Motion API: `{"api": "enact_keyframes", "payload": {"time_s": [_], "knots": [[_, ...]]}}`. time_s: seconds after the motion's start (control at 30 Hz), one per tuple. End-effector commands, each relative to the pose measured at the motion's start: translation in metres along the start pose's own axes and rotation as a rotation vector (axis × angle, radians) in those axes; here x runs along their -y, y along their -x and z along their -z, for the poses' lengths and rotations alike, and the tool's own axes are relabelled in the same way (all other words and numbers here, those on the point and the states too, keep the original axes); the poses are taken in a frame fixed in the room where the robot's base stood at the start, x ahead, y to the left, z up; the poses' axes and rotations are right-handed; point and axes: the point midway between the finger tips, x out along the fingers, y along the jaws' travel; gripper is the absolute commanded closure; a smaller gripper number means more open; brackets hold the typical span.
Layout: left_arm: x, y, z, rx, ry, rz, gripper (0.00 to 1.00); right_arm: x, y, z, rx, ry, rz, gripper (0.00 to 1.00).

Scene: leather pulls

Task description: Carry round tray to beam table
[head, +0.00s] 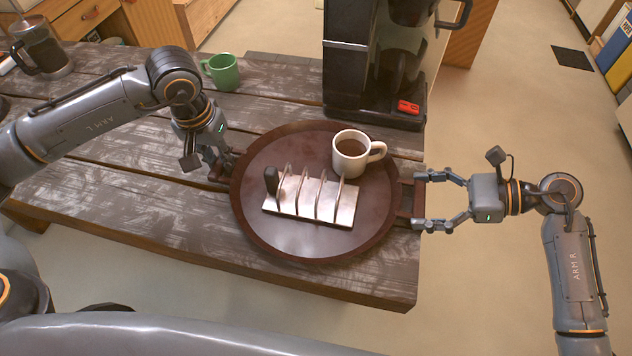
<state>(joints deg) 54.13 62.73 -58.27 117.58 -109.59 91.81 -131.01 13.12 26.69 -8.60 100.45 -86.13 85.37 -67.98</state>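The round tray (292,240) is dark brown and lies on the weathered plank table (150,222), with its right handle (406,199) near the table's right edge. It carries a white mug (351,162) of brown liquid and a metal toast rack (318,208) that holds a dark piece at its left end. My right gripper (420,200) is at the right handle, its fingers wide apart on either side of it. My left gripper (220,168) is at the tray's left handle. The wrist partly hides its fingers, so their grip is unclear.
A black coffee machine (368,85) stands close behind the tray. A green mug (221,72) and a glass coffee press (42,50) stand farther back on the left. Open floor (490,270) lies to the right, with shelves (610,50) at the far right.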

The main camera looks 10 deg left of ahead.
Motion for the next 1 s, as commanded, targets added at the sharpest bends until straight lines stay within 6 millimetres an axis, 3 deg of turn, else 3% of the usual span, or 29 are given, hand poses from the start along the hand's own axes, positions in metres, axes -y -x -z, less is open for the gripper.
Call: {"api": "enact_keyframes", "payload": {"time_s": [0.03,0.17,0.2,0.57,1.0], "knots": [[0.0,0.0,0.0,0.0,0.0,-0.001,1.0,0.0,0.0,0.0,0.0,0.0,0.0,0.39],[-0.001,0.0,0.0,0.0,0.0,-0.002,1.0,0.0,0.0,0.0,0.0,0.0,0.0,0.65],[-0.001,0.0,0.0,-0.001,0.0,-0.002,1.0,0.0,0.0,0.0,0.0,0.0,0.0,0.68],[-0.001,0.006,0.001,-0.003,-0.001,-0.003,1.0,0.0,0.002,-0.005,0.003,0.002,0.0,0.68],[-0.001,0.042,0.006,-0.003,-0.001,-0.004,1.0,0.0,0.016,-0.04,0.002,0.002,0.0,0.68]]}}
